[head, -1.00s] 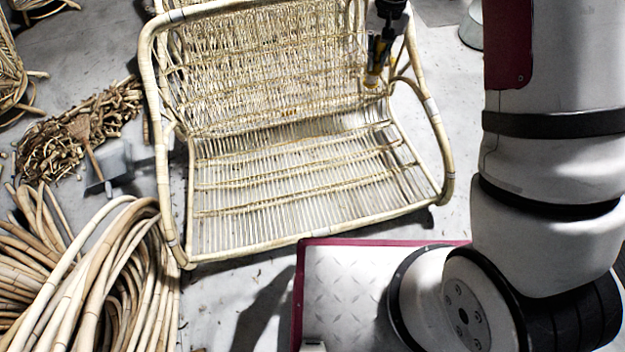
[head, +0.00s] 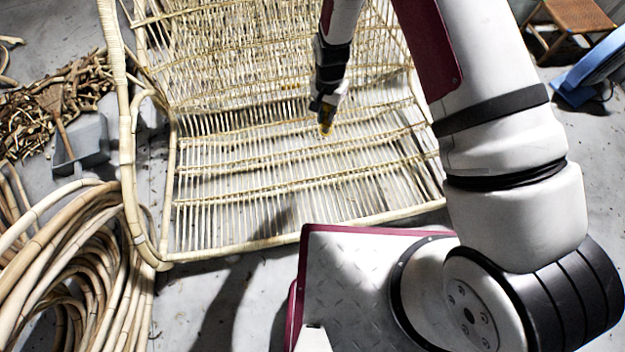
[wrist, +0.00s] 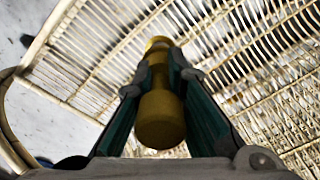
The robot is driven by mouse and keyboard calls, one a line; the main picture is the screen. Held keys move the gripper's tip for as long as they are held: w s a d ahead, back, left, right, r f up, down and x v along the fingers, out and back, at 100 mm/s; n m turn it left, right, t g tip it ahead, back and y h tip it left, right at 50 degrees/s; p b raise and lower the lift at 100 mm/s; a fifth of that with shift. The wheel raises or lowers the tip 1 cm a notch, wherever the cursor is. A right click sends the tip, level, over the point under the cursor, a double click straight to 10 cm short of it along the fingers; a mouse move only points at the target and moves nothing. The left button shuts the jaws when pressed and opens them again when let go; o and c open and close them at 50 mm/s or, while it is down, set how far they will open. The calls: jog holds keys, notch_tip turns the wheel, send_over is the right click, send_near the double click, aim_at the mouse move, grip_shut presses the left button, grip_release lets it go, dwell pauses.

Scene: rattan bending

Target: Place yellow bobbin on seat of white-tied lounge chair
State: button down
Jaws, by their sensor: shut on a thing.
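The yellow bobbin (wrist: 160,120) is held between the two fingers of my gripper (wrist: 163,75) in the wrist view. In the head view, my gripper (head: 322,108) points down over the chair seat, with a small yellow part of the bobbin (head: 326,128) showing at its tip. The rattan lounge chair (head: 300,185) has a slatted seat with pale ties at its frame joints. The seat slats (wrist: 240,60) fill much of the wrist view behind the bobbin. I cannot tell the exact height of the bobbin above the slats.
Coiled rattan poles (head: 60,260) lie at the left front. A grey dustpan (head: 88,145) and a pile of scraps (head: 50,110) are behind them. A wooden stool (head: 575,18) and a blue object (head: 595,70) stand at the upper right.

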jog(key=s+a+f+b, duration=0.2)
jog(key=f+b, duration=0.3)
jog(key=f, duration=0.5)
jog(key=s+a+f+m+b, duration=0.1)
jog(key=f+b, duration=0.4)
jog(key=f, duration=0.5)
jog(key=s+a+f+m+b, duration=0.1)
jog(key=s+a+f+b, duration=0.2)
jog(key=f, duration=0.7)
jog(key=shift+s+f+b, duration=0.4)
jog(key=shift+s+b, duration=0.1)
jog(key=shift+b, duration=0.5)
jog(key=shift+f, duration=0.1)
jog(key=c, duration=2)
grip_release()
jog(key=shift+f, duration=0.1)
jog(key=o, duration=0.3)
jog(key=shift+o, duration=0.2)
notch_tip(320, 180, up, 12)
jog(key=p, duration=0.4)
jog(key=shift+r, duration=0.2)
